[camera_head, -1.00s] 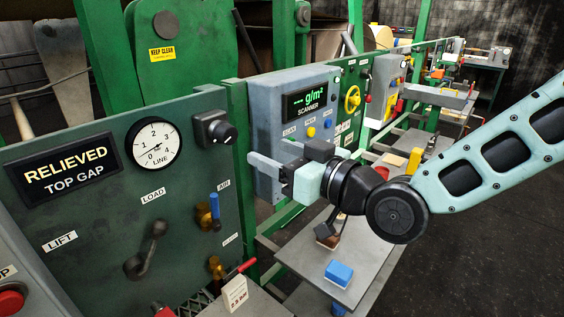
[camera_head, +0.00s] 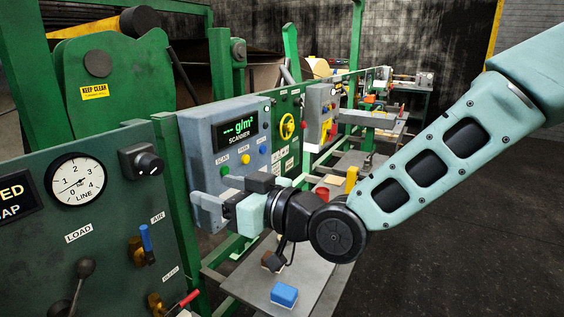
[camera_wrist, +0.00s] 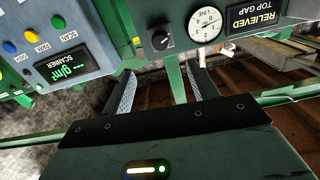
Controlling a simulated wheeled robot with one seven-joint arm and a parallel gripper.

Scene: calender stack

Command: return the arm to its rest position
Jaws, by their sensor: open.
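My gripper (camera_head: 212,203) is at the end of my pale teal arm, in front of the grey scanner box (camera_head: 222,140) in the head view. Its fingers point left, toward the green control panel (camera_head: 105,225). In the wrist view the two fingers of my gripper (camera_wrist: 162,90) stand apart, with nothing between them. The scanner box (camera_wrist: 60,50) shows upside down at the left there. Whether the fingers touch any part of the panel cannot be told, but a gap seems to show.
A pressure gauge (camera_head: 75,180), a black knob (camera_head: 141,161), a load lever (camera_head: 82,270) and a blue-handled valve (camera_head: 146,240) project from the panel. Below my gripper is a grey shelf (camera_head: 250,289) with a blue block (camera_head: 284,295). Open dark floor lies to the right.

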